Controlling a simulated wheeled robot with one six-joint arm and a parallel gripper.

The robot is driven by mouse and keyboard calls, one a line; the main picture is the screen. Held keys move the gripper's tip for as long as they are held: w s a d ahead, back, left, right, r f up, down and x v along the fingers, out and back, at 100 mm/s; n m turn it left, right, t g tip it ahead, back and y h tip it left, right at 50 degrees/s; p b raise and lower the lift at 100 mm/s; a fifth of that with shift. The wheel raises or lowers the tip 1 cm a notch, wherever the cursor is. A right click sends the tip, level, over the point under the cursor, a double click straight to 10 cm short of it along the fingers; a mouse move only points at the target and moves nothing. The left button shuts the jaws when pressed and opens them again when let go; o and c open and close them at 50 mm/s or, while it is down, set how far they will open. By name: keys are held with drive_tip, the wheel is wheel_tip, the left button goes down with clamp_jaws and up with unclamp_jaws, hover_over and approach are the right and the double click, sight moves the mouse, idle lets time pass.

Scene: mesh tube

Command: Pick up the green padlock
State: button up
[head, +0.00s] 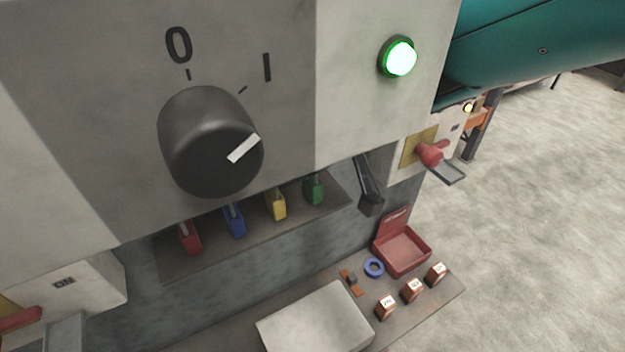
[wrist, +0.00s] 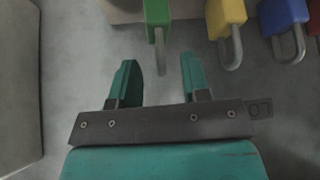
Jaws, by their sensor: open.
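The green padlock (head: 314,190) is at the right end of a row of padlocks on a small shelf in the head view. In the wrist view the green padlock (wrist: 157,14) is at the top, its grey shackle pointing down in the picture, towards the space between my fingers. My gripper (wrist: 161,70) is open and empty, with its two teal fingers apart. The padlock's body lies beyond the fingertips, and the tip of its shackle reaches about level with them in the picture. Whether they overlap in depth I cannot tell. The fingers are not clearly visible in the head view.
Yellow (head: 276,205), blue (head: 234,220) and red (head: 190,237) padlocks stand beside the green one. A black lever (head: 368,186) hangs just right of the shelf. Below are an open red box (head: 402,250), a blue ring (head: 373,267) and small tagged blocks. A large panel with a knob (head: 209,143) overhangs the shelf.

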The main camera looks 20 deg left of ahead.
drive_tip(key=shift+w+a+f, duration=0.1)
drive_tip(key=shift+a+f, duration=0.15)
drive_tip(key=shift+f, duration=0.2)
clamp_jaws()
idle(1.1)
